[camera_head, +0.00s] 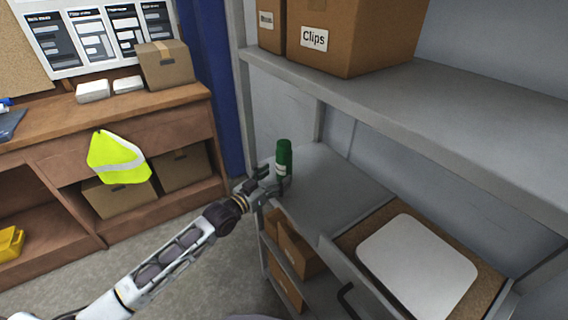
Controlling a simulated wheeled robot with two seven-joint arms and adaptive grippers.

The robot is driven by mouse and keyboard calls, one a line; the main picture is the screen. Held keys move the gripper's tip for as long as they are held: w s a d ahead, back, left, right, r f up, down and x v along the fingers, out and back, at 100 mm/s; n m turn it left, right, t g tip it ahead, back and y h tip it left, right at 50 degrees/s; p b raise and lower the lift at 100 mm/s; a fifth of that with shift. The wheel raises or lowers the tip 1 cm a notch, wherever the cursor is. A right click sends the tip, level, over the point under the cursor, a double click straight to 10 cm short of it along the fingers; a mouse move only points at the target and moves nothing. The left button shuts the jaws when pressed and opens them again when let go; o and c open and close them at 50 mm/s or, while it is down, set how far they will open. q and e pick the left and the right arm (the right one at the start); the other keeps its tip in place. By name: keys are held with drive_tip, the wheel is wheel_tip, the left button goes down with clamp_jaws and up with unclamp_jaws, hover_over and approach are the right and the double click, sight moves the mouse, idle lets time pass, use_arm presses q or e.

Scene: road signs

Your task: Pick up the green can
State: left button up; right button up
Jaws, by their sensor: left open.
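The green can (284,157) stands upright on the grey lower shelf (325,205), near its left front corner. It has a dark green top and a pale band low on its side. My left gripper (274,182) is open at the can's base, with its dark fingers beside the can's lower part. One finger hides a little of the can's bottom. I cannot tell whether the fingers touch the can. My right gripper is not in view.
A grey upper shelf (420,125) with a "Clips" box (350,38) overhangs the right side. An open drawer (345,270) holds a white panel (418,268). Cardboard boxes (298,250) sit below the shelf. A wooden bench (120,120) with a yellow vest (118,160) stands left.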

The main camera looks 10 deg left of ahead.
sight(279, 172)
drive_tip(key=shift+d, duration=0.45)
use_arm(q)
drive_tip(key=shift+w+d, duration=0.1)
drive_tip(key=shift+w+d+r+p, duration=0.15)
drive_tip(key=shift+w+d+p, duration=0.1)
drive_tip(key=shift+w, duration=0.4)
drive_tip(key=shift+w+d+r+p, duration=0.15)
drive_tip(key=shift+w+d, duration=0.1)
drive_tip(key=shift+w, duration=0.35)
drive_tip(key=shift+w+d, duration=0.15)
drive_tip(key=shift+w, duration=0.15)
drive_tip(key=shift+w+d, duration=0.3)
drive_tip(key=shift+w, duration=0.2)
drive_tip(key=shift+w+d+f, duration=0.1)
drive_tip(key=shift+w, duration=0.1)
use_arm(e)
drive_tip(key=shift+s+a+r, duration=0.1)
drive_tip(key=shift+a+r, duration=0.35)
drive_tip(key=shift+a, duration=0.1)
